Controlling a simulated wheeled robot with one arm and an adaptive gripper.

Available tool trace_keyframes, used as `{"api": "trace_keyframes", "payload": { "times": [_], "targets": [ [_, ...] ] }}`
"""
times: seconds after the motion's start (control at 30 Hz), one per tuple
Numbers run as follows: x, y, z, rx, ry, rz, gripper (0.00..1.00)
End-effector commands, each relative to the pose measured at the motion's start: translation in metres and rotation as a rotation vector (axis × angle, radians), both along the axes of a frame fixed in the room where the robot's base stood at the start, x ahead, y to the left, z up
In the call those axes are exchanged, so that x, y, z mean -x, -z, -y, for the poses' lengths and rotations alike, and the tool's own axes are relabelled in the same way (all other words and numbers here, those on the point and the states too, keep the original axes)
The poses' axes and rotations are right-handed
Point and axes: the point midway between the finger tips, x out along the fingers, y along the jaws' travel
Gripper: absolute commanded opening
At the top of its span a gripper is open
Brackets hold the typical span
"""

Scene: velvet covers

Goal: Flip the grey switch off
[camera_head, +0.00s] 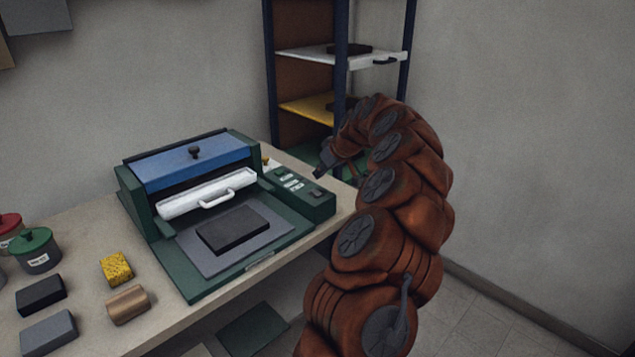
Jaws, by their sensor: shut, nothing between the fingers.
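A green control box (316,210) is on the right side of the green machine on the table. Its sloped top carries small dark and grey controls with white labels (291,184). They are too small for me to tell which one is the grey switch or which way it is set. My gripper (320,173) is shut and empty. In the picture its tips are just above the right part of the control box's top. I cannot tell whether they touch anything. My reddish-brown arm reaches in from the lower right.
The machine has a blue lid (190,166), a white bar with a handle (207,194) and a dark block (233,230) on a grey plate. Sponges, blocks and lidded jars (34,250) stand at the left. A shelf rack (342,75) is behind my arm.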

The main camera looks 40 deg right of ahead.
Motion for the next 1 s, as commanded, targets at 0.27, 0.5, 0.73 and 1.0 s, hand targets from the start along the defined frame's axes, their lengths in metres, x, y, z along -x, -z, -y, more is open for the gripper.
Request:
{"api": "trace_keyframes", "payload": {
  "times": [0.27,0.5,0.73,1.0],
  "targets": [
    [0.032,-0.021,-0.001,0.001,0.0,0.003,0.0],
    [0.06,-0.04,0.0,0.001,-0.002,-0.001,0.0],
    [0.072,-0.05,0.0,0.001,-0.001,0.0,0.0],
    [0.073,-0.05,0.0,0.001,-0.001,-0.001,0.0]
  ]
}}
